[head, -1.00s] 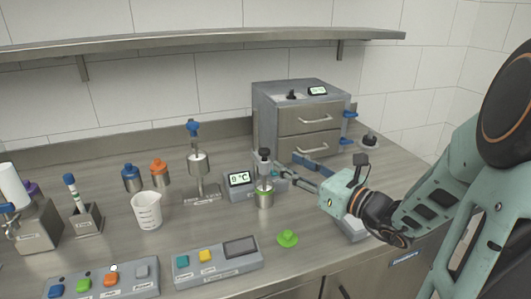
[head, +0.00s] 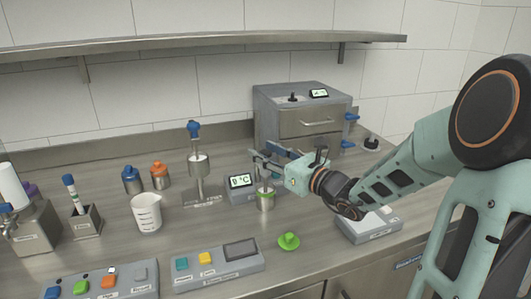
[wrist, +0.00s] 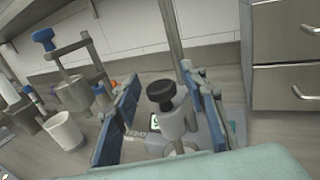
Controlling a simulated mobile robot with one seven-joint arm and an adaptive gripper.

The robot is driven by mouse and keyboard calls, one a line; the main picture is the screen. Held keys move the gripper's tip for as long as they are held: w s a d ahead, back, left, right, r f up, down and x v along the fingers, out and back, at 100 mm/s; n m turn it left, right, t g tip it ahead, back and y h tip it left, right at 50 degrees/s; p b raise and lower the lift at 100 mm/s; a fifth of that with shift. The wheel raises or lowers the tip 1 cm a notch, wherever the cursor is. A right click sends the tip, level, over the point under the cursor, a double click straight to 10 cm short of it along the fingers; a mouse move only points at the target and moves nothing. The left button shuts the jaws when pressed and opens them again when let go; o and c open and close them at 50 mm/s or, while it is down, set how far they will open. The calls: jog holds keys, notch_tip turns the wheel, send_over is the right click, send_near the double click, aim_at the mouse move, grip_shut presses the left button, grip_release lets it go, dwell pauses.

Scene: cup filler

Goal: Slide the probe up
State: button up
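The probe has a round black knob (wrist: 161,92) on a grey body in the wrist view. My gripper (head: 270,162) is at the probe's height in the head view. In the wrist view my gripper (wrist: 163,105) is open, with one blue-padded finger on each side of the knob and gaps between. I see no contact with the knob.
A drawer cabinet (head: 303,120) stands behind my gripper. A mixer stand with a blue knob (head: 195,165) and a white beaker (head: 146,212) are to the left. A green lid (head: 288,241) and button panels (head: 218,267) lie in front.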

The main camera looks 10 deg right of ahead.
grip_shut()
jog(key=shift+r, duration=0.1)
notch_tip(320, 180, up, 7)
jog(key=p, duration=0.6)
jog(key=shift+r, duration=0.2)
grip_release()
jog(key=shift+r, duration=0.1)
jog(key=shift+o, duration=0.4)
jog(key=v, duration=1.2)
